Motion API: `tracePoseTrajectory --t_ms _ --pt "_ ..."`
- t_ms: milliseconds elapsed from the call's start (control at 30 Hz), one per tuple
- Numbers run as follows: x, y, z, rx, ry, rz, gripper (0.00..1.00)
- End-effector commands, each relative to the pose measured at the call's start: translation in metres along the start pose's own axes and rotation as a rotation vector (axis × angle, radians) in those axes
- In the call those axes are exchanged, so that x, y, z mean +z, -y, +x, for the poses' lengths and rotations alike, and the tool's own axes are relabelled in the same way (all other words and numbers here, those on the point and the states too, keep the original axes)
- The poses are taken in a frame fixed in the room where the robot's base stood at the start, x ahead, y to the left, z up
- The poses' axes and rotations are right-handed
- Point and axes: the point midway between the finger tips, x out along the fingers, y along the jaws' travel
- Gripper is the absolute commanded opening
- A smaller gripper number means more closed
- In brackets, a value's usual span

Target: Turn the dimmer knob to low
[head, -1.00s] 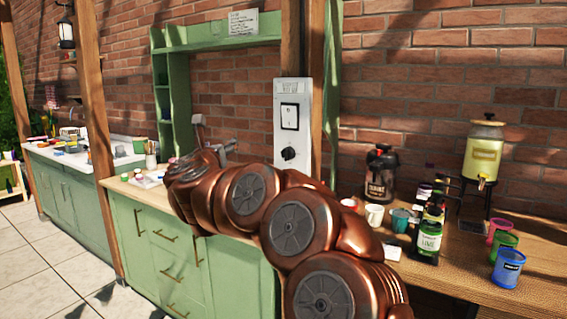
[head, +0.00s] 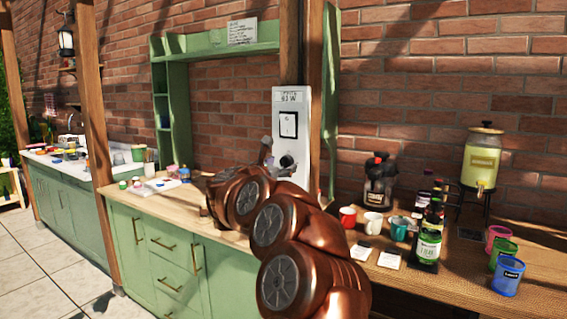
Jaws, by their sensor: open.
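A pale grey panel (head: 291,98) is fixed to a wooden post, with a small readout at its top that seems to read 63 W and a framed white switch (head: 288,124) below it. The black dimmer knob (head: 287,160) is low on the panel. My gripper (head: 275,158) is open, with its grey fingers close at the knob's left side. I cannot tell whether a finger touches the knob. My copper arm hides the panel's lower left and part of the counter. The knob's pointer direction is too small to read.
On the wooden counter at right stand a dark jar (head: 380,180), a red mug (head: 347,217), a white mug (head: 373,222), dark bottles (head: 429,240), a drink dispenser (head: 482,160) and coloured cups (head: 507,275). Green shelves (head: 170,100) stand left of the post.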

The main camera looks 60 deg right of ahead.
Motion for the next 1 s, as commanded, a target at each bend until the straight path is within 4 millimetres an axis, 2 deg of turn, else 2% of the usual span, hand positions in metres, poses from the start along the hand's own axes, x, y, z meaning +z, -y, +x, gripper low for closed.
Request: tracePoseTrajectory --t_ms 200,567,1000 --pt "0.002 0.001 0.015 -0.001 0.002 0.001 0.67" --pt "0.001 0.000 0.018 0.001 0.001 0.000 0.67" --pt "0.001 0.000 0.018 0.001 0.001 0.000 0.23"
